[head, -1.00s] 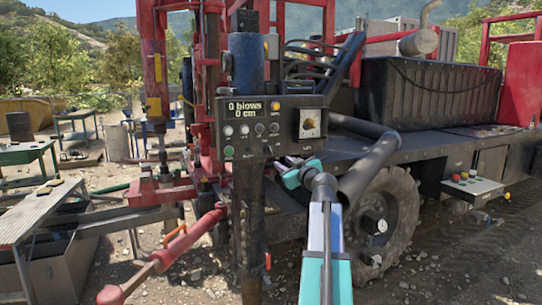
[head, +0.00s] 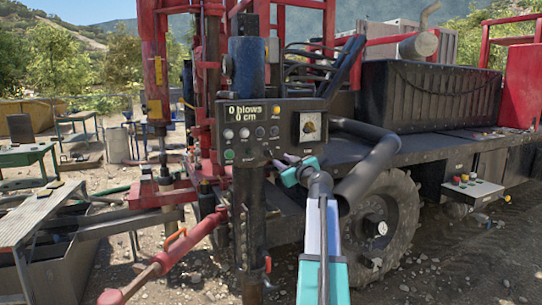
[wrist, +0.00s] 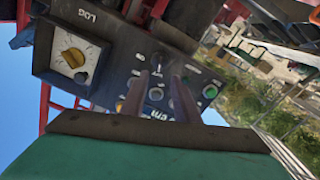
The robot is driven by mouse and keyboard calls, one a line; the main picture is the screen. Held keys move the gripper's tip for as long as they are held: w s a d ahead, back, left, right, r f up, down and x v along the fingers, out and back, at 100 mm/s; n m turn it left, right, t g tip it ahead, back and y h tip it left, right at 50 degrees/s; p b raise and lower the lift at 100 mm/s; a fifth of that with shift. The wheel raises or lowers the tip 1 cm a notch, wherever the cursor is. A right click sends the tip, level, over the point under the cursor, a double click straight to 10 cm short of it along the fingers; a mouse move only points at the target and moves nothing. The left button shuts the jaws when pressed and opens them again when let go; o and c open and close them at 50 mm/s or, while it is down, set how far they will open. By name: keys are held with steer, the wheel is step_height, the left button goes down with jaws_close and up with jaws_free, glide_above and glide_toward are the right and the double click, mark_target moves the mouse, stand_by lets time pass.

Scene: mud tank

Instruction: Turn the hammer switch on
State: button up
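The black control panel (head: 290,150) faces me in the head view, with a display reading 0 blows, 0 cm. It carries small knobs, buttons and a small dark switch (head: 267,151) low in the middle, probably the hammer switch; its label is too small to read. My gripper (head: 283,161) is just below and right of that switch. In the wrist view the panel (wrist: 112,70) appears turned. My gripper's two fingers (wrist: 159,80) stand apart before its small controls, with a gap between them. I cannot tell whether they touch the switch, or its position.
A yellow dial (head: 310,127) sits on the panel's right; it also shows in the wrist view (wrist: 73,54). A green button (head: 229,154) is at the lower left. A thick black hose (head: 368,165) bends close to my arm. A red rod (head: 175,258) lies lower left.

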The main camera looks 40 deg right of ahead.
mark_target(271, 155)
steer(key=shift+p+x, duration=1.2)
steer(key=shift+x, duration=4.05)
steer(key=shift+c, duration=0.3)
jaws_close()
steer(key=shift+a+f, duration=0.1)
